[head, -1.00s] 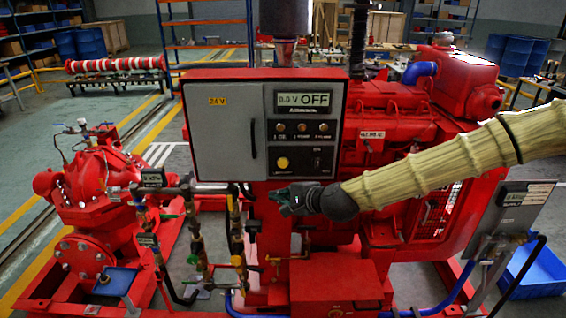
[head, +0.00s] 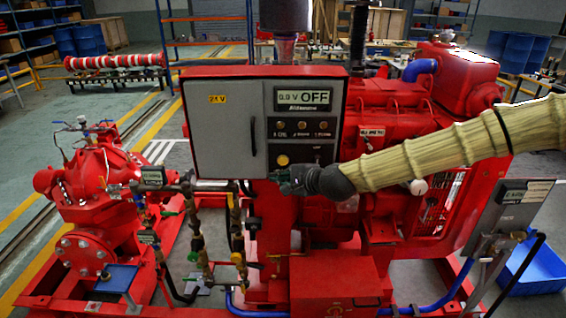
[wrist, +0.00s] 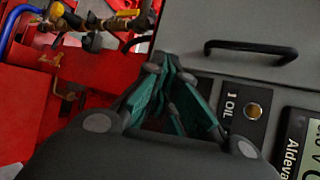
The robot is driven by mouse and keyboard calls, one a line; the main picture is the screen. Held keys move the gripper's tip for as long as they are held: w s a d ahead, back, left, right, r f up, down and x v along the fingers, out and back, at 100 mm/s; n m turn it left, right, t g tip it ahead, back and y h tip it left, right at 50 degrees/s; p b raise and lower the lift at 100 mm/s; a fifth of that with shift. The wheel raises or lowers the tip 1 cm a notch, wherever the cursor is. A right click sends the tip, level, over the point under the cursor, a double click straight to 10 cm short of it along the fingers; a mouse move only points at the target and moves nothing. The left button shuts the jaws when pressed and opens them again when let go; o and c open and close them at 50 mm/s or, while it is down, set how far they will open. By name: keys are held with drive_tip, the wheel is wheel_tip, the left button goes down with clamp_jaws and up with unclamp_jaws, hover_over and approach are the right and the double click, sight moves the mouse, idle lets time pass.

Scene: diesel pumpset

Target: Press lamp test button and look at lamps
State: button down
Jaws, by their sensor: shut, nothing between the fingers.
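The grey control panel (head: 225,125) in its red frame carries a row of three small round dull amber lamps: the left (head: 281,125), middle (head: 302,125) and right lamp (head: 322,125). Below them is a round yellow button (head: 283,160); I cannot read its label. My gripper (head: 279,178) is shut and empty, just below the button in the head view; I cannot tell whether it touches the panel. In the wrist view, the teal fingers (wrist: 168,72) are close to the panel, near the lamp marked "1 OIL" (wrist: 253,110). The yellow button does not show there.
A display (head: 303,98) above the lamps reads "0.0 V OFF". A black door handle (head: 253,136) sticks out left of the lamps and also shows in the wrist view (wrist: 250,50). Pipes and valves (head: 235,225) stand below the panel.

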sight(281, 165)
drive_tip(key=shift+w, duration=2.55)
drive_tip(key=shift+w, duration=0.15)
drive_tip(key=shift+w+b, duration=0.25)
drive_tip(key=shift+b, duration=0.1)
drive_tip(key=shift+w, duration=0.4)
idle(0.5)
drive_tip(key=shift+s, duration=0.8)
drive_tip(key=s+b, duration=0.1)
drive_tip(key=s, duration=0.4)
idle(0.5)
